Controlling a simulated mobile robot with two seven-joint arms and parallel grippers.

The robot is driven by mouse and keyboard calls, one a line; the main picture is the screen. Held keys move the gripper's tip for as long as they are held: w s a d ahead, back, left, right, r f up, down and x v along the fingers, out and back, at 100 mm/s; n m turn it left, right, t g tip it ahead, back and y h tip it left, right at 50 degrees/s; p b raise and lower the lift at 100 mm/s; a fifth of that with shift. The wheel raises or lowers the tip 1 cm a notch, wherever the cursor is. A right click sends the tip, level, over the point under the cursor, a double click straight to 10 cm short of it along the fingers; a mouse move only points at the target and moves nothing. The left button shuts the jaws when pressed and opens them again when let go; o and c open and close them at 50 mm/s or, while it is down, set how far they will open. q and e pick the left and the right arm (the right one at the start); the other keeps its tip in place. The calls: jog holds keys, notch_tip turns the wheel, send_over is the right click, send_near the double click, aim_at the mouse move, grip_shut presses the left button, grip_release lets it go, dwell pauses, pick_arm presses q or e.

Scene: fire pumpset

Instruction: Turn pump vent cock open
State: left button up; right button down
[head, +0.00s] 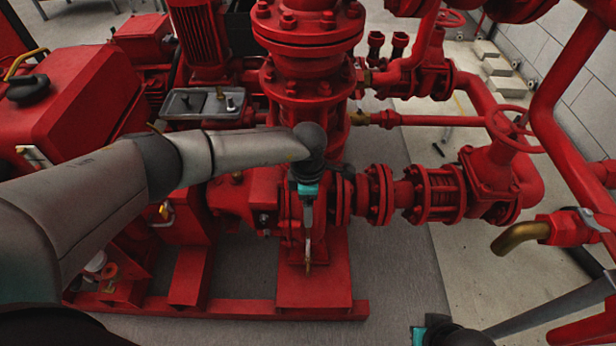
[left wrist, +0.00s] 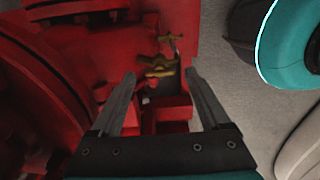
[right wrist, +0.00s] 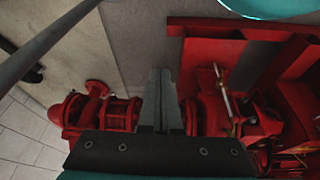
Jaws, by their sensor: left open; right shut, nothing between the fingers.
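The brass vent cock (left wrist: 160,68) with a small brass handle shows in the left wrist view, on the red pump casing. My left gripper (left wrist: 163,82) is open, and the cock appears between and beyond its fingertips. I see no contact. In the head view my left gripper (head: 308,245) points down in front of the red pump (head: 262,200). The cock is not clear there. My right gripper (right wrist: 160,72) is shut and empty in the right wrist view. Only part of my right wrist shows at the bottom of the head view.
A red base frame (head: 220,308) lies under the pump. A flanged pipe (head: 435,193) runs right to a valve with a red handwheel (head: 515,128). A brass-ended red outlet (head: 525,235) stands at the right. Grey floor (head: 390,270) is clear between them.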

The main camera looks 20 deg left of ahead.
pick_arm(q)
notch_tip(320, 180, up, 14)
jog(key=p, duration=0.5)
jog(key=shift+r+p, duration=0.15)
jog(key=shift+p, duration=0.25)
pick_arm(e)
jog(key=s+d+f, duration=0.1)
jog(key=s+f, duration=0.1)
jog(key=f, duration=0.3)
jog(key=s+d+f+g, duration=0.1)
jog(key=s+f, duration=0.2)
jog(key=f, duration=0.3)
jog(key=shift+s+d+f, duration=0.2)
jog(key=shift+s+d, duration=0.05)
jog(key=shift+d, duration=0.05)
